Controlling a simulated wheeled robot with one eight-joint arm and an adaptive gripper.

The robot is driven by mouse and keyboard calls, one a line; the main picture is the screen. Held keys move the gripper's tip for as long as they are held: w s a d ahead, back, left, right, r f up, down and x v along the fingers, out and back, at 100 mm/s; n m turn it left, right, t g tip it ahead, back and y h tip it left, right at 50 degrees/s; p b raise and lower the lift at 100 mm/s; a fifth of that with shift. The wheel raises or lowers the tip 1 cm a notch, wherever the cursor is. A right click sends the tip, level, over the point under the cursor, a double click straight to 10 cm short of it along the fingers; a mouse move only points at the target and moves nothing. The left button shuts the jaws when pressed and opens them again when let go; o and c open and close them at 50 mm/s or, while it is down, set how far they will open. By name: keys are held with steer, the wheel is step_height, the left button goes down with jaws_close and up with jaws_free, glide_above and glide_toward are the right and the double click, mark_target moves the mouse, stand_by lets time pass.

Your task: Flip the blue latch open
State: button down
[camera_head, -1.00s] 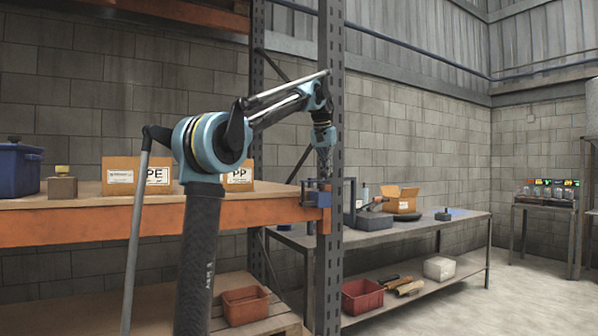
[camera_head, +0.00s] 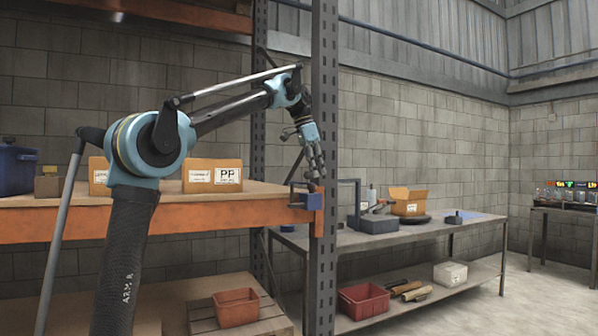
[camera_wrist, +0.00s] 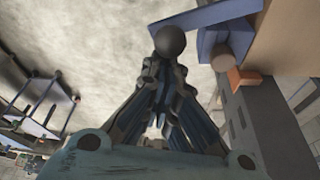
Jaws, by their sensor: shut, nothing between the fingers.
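The blue latch (camera_head: 305,197) is at the right end of the orange shelf beam, beside the grey upright post. It shows as a blue block with a thin bracket above it. In the wrist view, a blue plate (camera_wrist: 212,28) of it stands at the upper right, with a brownish round knob (camera_wrist: 220,54) beside it. My gripper (camera_head: 318,173) points down just above and right of the latch. Its fingers are together and empty. In the wrist view the fingers (camera_wrist: 168,62) lie left of the blue plate, with a dark ball (camera_wrist: 170,40) at their tips; whether they touch the latch is unclear.
The grey upright post (camera_head: 325,120) stands close behind my gripper. Boxes (camera_head: 212,176) sit on the orange-edged shelf (camera_head: 150,222). To the right, a grey workbench (camera_head: 440,230) holds a blue-grey tool carrier (camera_head: 372,223) and an open carton (camera_head: 408,203). A red bin (camera_head: 363,300) is below.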

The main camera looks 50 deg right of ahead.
steer(key=shift+a, duration=0.15)
steer(key=shift+s, duration=0.25)
steer(key=shift+s+a, duration=0.1)
steer(key=shift+s, duration=0.5)
steer(key=shift+r, duration=0.15)
steer(key=v, duration=0.9)
steer(key=shift+w+r, duration=0.15)
steer(key=shift+r, duration=0.15)
